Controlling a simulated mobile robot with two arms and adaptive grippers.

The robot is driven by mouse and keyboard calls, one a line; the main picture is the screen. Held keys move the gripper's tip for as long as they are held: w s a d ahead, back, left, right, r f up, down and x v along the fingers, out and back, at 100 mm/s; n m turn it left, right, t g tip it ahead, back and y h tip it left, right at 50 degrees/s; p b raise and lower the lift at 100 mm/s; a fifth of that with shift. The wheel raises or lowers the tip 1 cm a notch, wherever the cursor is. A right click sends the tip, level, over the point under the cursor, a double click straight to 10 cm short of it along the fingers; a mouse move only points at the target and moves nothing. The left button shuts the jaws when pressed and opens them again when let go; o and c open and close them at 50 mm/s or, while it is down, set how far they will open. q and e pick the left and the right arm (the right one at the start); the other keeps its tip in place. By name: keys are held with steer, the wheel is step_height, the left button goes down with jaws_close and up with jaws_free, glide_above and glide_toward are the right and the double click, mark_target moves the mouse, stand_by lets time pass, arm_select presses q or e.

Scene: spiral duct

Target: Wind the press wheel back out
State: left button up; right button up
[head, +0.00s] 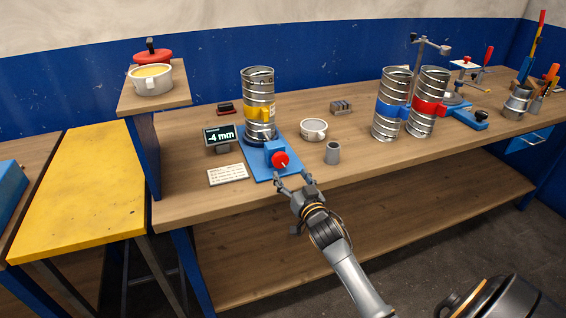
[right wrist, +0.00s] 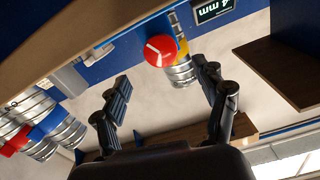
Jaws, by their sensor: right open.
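The press wheel (head: 280,160) is a red knob on the front of the blue press (head: 263,174). It also shows in the right wrist view (right wrist: 161,49) with a pale bar across its face. A metal spiral duct (head: 258,88) with a yellow band stands upright on the press. A small display (head: 220,136) beside it reads -4 mm. My right gripper (head: 294,182) is open and empty, just in front of the wheel and apart from it. In the right wrist view its fingers (right wrist: 163,82) are spread below the wheel. My left gripper is not in view.
A white card (head: 228,175) lies left of the press. A grey cup (head: 332,153) and a pale mug (head: 313,130) stand to its right. Ducts with blue (head: 392,108) and red (head: 429,105) bands stand further right. The bench front right of the cup is clear.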

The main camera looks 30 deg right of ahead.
mark_target(282, 162)
steer(key=x, duration=0.7)
steer(key=shift+w, duration=0.1)
steer(key=shift+c, duration=0.4)
steer(key=c, duration=1.1)
